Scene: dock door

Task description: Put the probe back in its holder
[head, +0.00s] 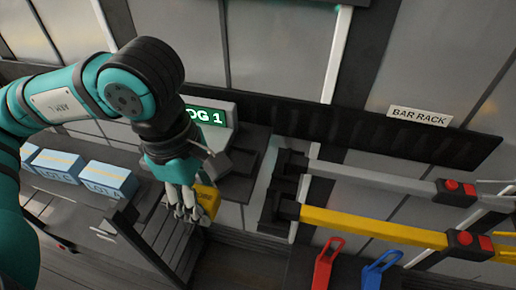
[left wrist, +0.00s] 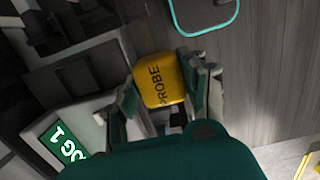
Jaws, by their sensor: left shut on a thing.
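The yellow probe (head: 207,199), lettered "PROBE", is in my left gripper (head: 190,207). In the left wrist view the probe (left wrist: 160,80) sits between the two fingers of the left gripper (left wrist: 165,95), which are shut on it. The grey logger unit (head: 228,120) with a green "LOG 1" display stands just behind the gripper, partly hidden by my left arm. Dark bracket-like parts (head: 238,163) are beside the unit, right of the probe; I cannot tell which is the holder. The probe appears apart from them. My right gripper is not in view.
Light blue boxes (head: 108,180) stand on a dark slatted surface at left. A grey bar (head: 375,178) and a yellow bar (head: 375,228) stick out at right below the "BAR RACK" sign (head: 419,116). A red tag (head: 326,265) and a blue tag (head: 379,270) are at lower right.

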